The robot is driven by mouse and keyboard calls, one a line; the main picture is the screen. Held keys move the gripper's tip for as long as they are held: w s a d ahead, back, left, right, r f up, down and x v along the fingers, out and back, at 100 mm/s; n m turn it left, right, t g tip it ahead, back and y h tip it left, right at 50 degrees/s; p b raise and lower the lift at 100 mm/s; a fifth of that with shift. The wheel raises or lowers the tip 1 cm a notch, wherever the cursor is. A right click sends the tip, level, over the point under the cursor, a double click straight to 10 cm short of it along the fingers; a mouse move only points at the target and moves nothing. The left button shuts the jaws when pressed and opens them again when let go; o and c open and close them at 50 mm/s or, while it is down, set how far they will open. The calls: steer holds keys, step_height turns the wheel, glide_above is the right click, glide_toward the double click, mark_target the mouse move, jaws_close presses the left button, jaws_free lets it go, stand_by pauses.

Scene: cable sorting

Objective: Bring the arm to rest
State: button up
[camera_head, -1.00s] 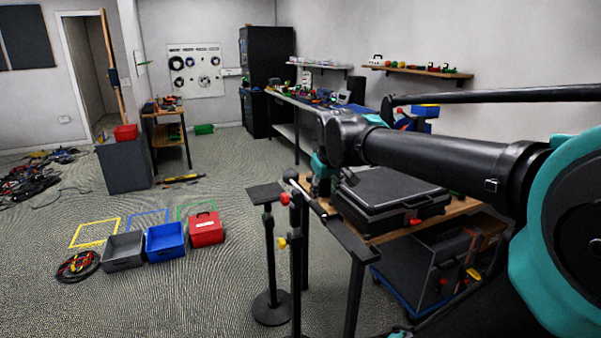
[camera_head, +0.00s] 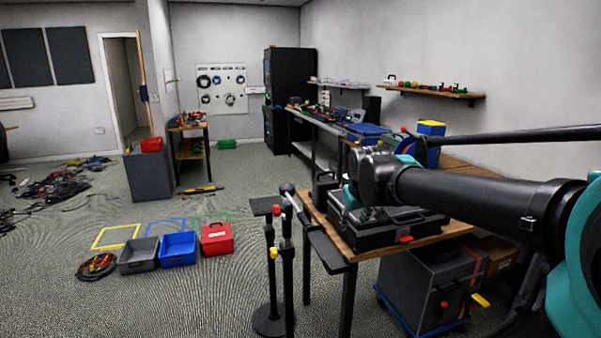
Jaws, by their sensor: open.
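My dark arm with teal joints reaches in from the right edge over the wooden workbench (camera_head: 455,229). My gripper (camera_head: 357,208) is open, small and partly hidden below the wrist, in front of the black case (camera_head: 385,235) on the bench. I see nothing held in it. Whether it touches the case cannot be told.
A grey bin (camera_head: 138,256), a blue bin (camera_head: 178,249) and a red box (camera_head: 216,239) stand on the floor at left, by a cable coil (camera_head: 97,266). A black stand (camera_head: 270,275) is left of the bench. Loose cables (camera_head: 55,190) lie far left. Open floor lies between.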

steer(key=s+d+f+m+t, duration=0.1)
steer(key=s+d+f+m, duration=0.1)
steer(key=f, duration=0.4)
steer(key=s+d+f+m, duration=0.1)
steer(key=s+d+f, duration=0.1)
steer(key=f, duration=0.5)
steer(key=s+f+g, duration=0.2)
steer(key=s+f, duration=0.5)
steer(key=s, duration=0.5)
steer(key=shift+f+g, duration=0.15)
steer(key=shift+g, duration=0.25)
steer(key=shift+o, duration=0.6)
steer(key=shift+a, duration=0.1)
